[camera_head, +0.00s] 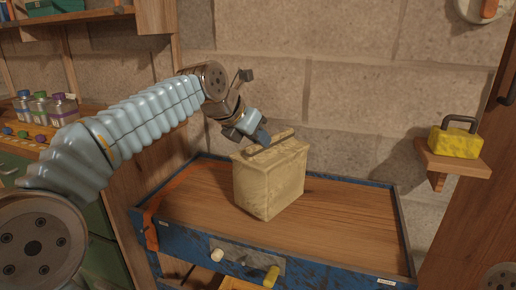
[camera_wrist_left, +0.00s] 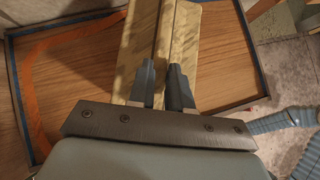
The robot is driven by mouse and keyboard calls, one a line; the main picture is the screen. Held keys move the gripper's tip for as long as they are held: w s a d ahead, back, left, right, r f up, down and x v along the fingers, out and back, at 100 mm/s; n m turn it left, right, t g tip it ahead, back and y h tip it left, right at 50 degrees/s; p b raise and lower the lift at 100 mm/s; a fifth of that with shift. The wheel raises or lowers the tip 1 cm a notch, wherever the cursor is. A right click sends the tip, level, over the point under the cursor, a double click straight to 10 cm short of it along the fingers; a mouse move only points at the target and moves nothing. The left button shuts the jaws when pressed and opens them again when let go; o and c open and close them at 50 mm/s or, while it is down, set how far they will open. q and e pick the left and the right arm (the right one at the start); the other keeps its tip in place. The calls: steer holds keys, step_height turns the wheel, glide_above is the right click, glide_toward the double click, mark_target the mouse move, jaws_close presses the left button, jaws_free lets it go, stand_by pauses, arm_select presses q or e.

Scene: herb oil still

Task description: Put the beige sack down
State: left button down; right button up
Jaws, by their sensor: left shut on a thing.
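The beige sack (camera_head: 270,182) is a boxy bag with a folded top ridge, upright over the wooden top of the blue-framed table (camera_head: 340,228). Its base looks at or very near the wood; I cannot tell whether it touches. My left gripper (camera_head: 262,138) is at the sack's top ridge, shut on it. In the left wrist view the two dark fingers (camera_wrist_left: 166,88) pinch the ridge of the sack (camera_wrist_left: 188,35) from both sides. My right gripper does not show.
The tabletop right of the sack is bare, with a raised blue rim. An orange strap (camera_head: 151,222) lies over its left side. A yellow block with a dark handle (camera_head: 455,143) sits on a small wall shelf (camera_head: 452,166). Several bottles (camera_head: 42,106) stand at left.

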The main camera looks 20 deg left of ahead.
arm_select(q)
steer(key=shift+f, duration=1.4)
steer(key=c, duration=1.1)
jaws_free()
steer(key=shift+o, duration=0.2)
steer(key=shift+s, duration=0.15)
steer(key=v, duration=1.2)
